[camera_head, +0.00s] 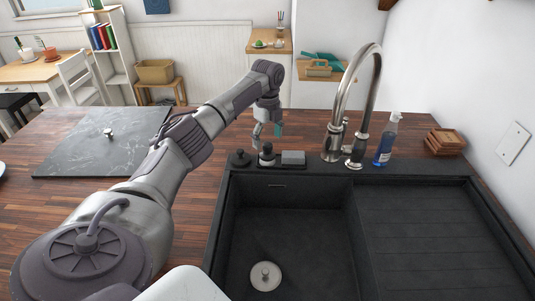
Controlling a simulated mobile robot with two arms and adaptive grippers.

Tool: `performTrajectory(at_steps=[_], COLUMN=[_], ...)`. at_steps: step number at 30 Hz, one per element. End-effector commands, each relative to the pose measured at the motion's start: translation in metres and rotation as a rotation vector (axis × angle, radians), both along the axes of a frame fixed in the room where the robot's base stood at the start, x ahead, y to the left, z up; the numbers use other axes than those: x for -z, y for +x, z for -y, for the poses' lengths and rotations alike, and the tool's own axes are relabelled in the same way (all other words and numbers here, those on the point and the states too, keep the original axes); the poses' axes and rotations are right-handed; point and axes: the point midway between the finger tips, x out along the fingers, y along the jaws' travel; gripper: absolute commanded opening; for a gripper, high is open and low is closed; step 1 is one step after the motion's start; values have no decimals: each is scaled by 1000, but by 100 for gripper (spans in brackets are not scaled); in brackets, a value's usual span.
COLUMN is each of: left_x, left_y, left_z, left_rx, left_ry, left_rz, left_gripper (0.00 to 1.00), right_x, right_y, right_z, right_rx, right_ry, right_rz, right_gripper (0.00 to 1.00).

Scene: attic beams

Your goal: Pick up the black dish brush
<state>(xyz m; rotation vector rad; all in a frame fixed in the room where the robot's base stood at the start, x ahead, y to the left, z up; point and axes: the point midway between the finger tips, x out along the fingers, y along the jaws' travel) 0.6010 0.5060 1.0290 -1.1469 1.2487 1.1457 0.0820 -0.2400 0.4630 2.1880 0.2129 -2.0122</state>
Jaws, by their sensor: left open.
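What looks like the black dish brush (266,158), a small dark round piece with a paler top, stands on the back rim of the dark sink (220,215), beside a grey block like a sponge (293,158). My left gripper (268,131) is open just above and behind the brush, with its fingers pointing down. Nothing shows between the fingers. Whether a fingertip touches the brush cannot be told. My right gripper is not in view.
A tall metal faucet (371,88) rises right of the brush, with a blue bottle (385,142) and wooden coasters (444,141) beyond. A small black knob (240,157) sits left of the brush. A dark stone slab (90,150) lies on the wooden counter.

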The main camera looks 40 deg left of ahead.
Motion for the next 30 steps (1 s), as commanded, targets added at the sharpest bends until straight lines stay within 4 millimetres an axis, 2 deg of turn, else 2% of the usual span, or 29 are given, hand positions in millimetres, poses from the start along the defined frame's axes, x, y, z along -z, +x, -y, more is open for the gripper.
performTrajectory(at_steps=[6,10,19,30], left_x=[28,45,50,49], left_y=[-5,-4,-4,-4], left_z=[3,3,3,3], left_rx=[0,0,1,0], left_ry=[1,-1,0,0], left_rz=[-7,-5,-2,-2], left_gripper=[82,82,80,19], right_x=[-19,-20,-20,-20], right_y=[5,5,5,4], right_z=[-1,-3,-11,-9], right_rx=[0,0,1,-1], right_ry=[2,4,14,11], right_rz=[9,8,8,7], right_gripper=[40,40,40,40])
